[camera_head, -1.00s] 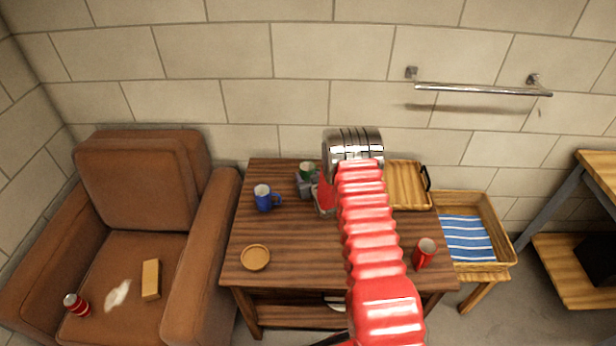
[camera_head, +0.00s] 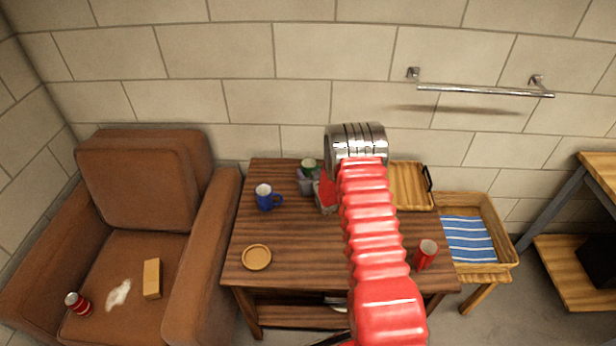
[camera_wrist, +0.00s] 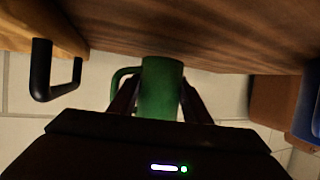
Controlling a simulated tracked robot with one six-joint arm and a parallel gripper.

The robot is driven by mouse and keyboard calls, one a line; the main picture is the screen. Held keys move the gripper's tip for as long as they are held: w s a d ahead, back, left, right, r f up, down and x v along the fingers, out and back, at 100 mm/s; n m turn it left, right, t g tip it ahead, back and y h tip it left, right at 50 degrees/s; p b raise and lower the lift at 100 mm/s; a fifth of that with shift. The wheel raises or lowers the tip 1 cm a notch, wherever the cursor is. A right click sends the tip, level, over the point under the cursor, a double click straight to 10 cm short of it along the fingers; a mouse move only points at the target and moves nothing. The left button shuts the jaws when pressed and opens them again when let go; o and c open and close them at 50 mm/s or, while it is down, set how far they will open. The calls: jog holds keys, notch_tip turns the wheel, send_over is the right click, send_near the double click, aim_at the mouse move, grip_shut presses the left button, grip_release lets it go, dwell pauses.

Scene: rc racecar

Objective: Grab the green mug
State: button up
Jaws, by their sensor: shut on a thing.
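The green mug (camera_wrist: 160,90) is between the two fingers of my gripper (camera_wrist: 158,100) in the wrist view, with its handle to the left. My gripper is shut on it. In the head view the mug (camera_head: 309,164) shows near the back edge of the wooden table, with the grey gripper (camera_head: 308,182) around it. My red arm covers part of the gripper and the tabletop.
A blue mug (camera_head: 265,197) stands left of my gripper. A wooden tray (camera_head: 408,187) with a black handle lies at the right. A wall is close behind.

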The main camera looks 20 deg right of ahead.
notch_tip(320, 180, up, 8)
jog(key=shift+r, duration=0.15)
dwell(0.3)
dwell(0.3)
